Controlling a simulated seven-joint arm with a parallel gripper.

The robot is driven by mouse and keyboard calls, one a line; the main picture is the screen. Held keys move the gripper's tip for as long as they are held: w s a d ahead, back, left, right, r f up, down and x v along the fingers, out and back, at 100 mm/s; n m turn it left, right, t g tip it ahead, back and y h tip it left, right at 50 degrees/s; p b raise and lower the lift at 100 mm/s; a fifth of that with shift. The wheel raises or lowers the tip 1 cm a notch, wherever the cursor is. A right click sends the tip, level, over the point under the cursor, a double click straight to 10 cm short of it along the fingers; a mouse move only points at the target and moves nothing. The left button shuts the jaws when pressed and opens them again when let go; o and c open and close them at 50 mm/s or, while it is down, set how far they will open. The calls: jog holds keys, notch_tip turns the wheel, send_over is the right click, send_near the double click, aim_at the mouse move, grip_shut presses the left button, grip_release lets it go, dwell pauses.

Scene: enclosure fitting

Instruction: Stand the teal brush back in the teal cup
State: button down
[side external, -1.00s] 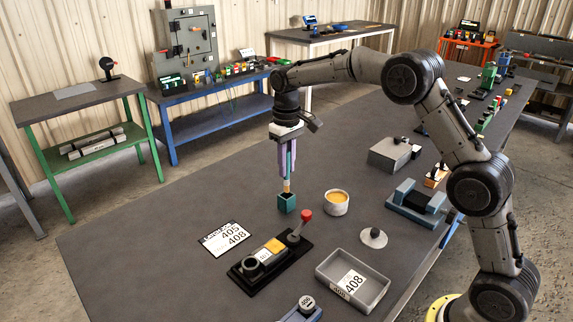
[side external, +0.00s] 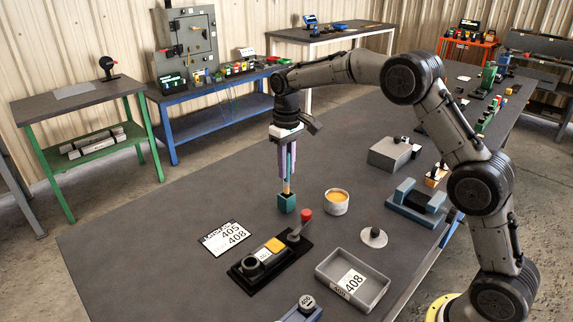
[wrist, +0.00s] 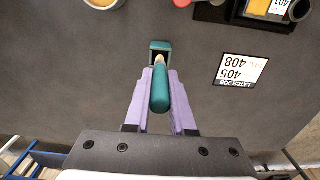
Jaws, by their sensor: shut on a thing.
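The teal cup (side external: 287,204) is a small square open box standing on the dark table; it also shows in the wrist view (wrist: 161,46). My gripper (side external: 287,180), with purple fingers, is above the cup and shut on the teal brush (wrist: 160,92). The brush is held about upright with its pale tip down. In the wrist view the tip lies over the cup's opening. In the side view the tip meets the cup's rim line; how far it is inside I cannot tell. The fingers are above the rim and apart from the cup.
A white tub with orange content (side external: 336,201) stands just right of the cup. A black fixture with a red-knobbed lever (side external: 270,264) is in front. A label card (side external: 224,238) lies front left, and a grey tray (side external: 353,280) front right. The table left of the cup is clear.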

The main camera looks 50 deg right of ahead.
aim_at(286, 186)
jog(key=shift+f, duration=2.4)
jog(key=c, duration=0.7)
grip_release()
notch_tip(286, 186, up, 14)
jog(key=shift+f, duration=0.1)
